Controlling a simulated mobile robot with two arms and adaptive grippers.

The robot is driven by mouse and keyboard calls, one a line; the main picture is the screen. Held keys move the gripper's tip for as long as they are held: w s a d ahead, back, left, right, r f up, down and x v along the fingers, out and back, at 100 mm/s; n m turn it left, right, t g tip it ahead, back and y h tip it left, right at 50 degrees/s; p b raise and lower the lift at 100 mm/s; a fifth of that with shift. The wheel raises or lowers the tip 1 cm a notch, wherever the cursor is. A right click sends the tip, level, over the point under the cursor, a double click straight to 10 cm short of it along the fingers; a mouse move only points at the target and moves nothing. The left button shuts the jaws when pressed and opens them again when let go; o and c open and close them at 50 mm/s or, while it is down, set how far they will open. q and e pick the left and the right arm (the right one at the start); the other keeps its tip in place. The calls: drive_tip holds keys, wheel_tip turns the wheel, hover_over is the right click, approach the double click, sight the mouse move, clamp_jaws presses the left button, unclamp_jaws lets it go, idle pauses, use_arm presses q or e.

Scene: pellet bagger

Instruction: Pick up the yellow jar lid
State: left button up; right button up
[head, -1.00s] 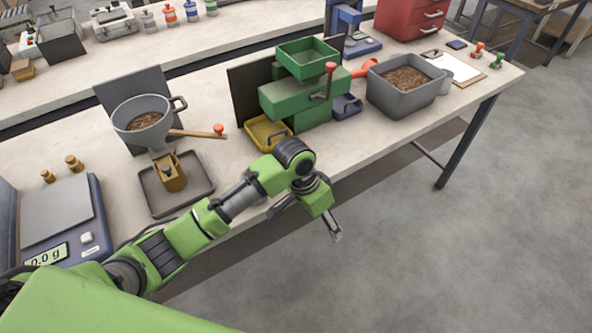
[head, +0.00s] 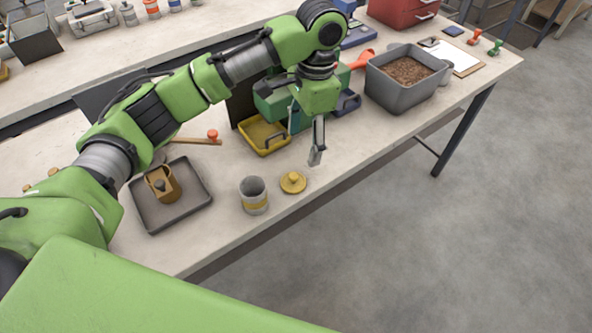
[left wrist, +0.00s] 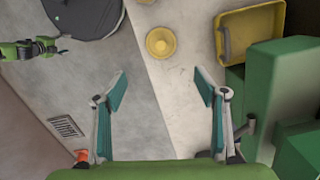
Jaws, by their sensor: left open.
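The yellow jar lid (head: 293,182) lies flat on the bench near its front edge, knob up. It also shows in the left wrist view (left wrist: 160,42), beyond my fingertips and roughly midway between them. My left gripper (head: 305,142) is open and empty, pointing down above the bench, behind and slightly right of the lid, apart from it. Its two spread fingers show in the left wrist view (left wrist: 161,88). An open grey jar with a yellow band (head: 254,197) stands just left of the lid. A small green arm end, seemingly my right gripper (left wrist: 55,46), shows at the left; its fingers are too small to judge.
A yellow tray (head: 262,150) and the green machine (head: 268,108) stand close behind the lid. A grey pellet bin (head: 392,98) is at the right. Bench front between lid and bin is clear.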

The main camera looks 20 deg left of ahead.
use_arm(q)
drive_tip(key=r, duration=0.1)
drive_tip(key=p, duration=0.1)
hover_over(293, 175)
drive_tip(key=w, duration=0.1)
drive_tip(key=f, duration=0.7)
drive_tip(key=shift+w+d, duration=0.15)
drive_tip(key=shift+d, duration=0.15)
drive_tip(key=shift+f, duration=0.35)
drive_tip(key=shift+s+f+p, duration=0.25)
drive_tip(key=shift+f+p, duration=0.1)
drive_tip(key=shift+f, duration=0.15)
drive_tip(key=f, duration=0.2)
drive_tip(key=s+f+p, duration=0.1)
drive_tip(key=shift+a+f, duration=0.25)
drive_tip(key=shift+w+f, duration=0.1)
drive_tip(key=shift+f, duration=0.3)
use_arm(e)
drive_tip(key=r, duration=0.2)
drive_tip(key=shift+w+a+r, duration=0.1)
drive_tip(key=shift+a+r, duration=0.25)
drive_tip(key=shift+r, duration=0.05)
use_arm(q)
drive_tip(key=shift+c, duration=0.3)
